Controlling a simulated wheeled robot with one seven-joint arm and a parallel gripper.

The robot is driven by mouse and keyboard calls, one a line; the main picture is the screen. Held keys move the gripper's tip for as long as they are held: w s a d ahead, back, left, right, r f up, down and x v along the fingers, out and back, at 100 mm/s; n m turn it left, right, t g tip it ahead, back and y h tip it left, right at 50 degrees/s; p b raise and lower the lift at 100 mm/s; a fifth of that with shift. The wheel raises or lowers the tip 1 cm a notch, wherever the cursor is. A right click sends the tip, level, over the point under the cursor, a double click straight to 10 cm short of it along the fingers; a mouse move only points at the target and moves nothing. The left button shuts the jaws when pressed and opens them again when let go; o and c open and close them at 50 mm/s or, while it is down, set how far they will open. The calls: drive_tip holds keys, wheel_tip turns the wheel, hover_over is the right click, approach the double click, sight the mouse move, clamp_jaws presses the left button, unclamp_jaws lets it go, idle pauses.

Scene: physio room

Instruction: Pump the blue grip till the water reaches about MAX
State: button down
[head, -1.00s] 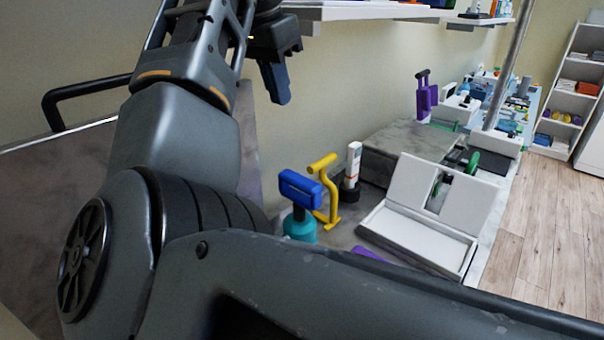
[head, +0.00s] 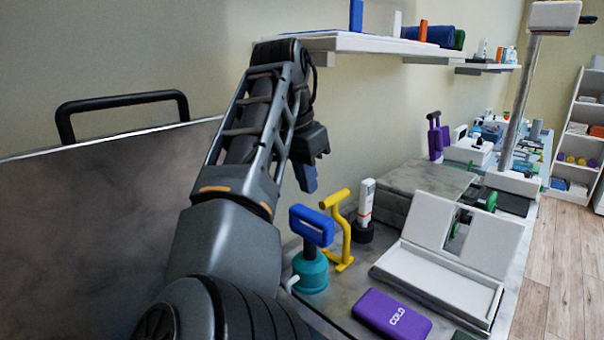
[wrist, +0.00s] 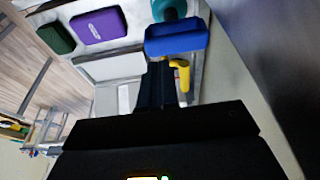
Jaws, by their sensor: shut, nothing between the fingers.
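The blue grip (head: 312,225) tops a teal pump body (head: 311,273) on the counter near the wall in the head view. In the wrist view the blue grip (wrist: 176,38) shows near the top, with part of the teal body (wrist: 168,9) above it in the picture. My gripper (head: 306,178) hangs above and behind the grip, pointing down, apart from it. In the wrist view my gripper's fingers (wrist: 163,84) are together with nothing held, just below the grip in the picture. I cannot make out the water level or a MAX mark.
A yellow handle (head: 341,230) and a white bottle-like device (head: 366,203) stand right beside the pump. A purple cold pack (head: 391,313) lies in front, with a white stand (head: 445,250) to its right. A wall shelf (head: 370,43) hangs above.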

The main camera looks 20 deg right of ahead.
sight(317, 219)
drive_tip(key=b+x, duration=0.5)
drive_tip(key=x, duration=0.2)
drive_tip(key=shift+w+d+f, duration=0.1)
drive_tip(key=shift+f, duration=0.1)
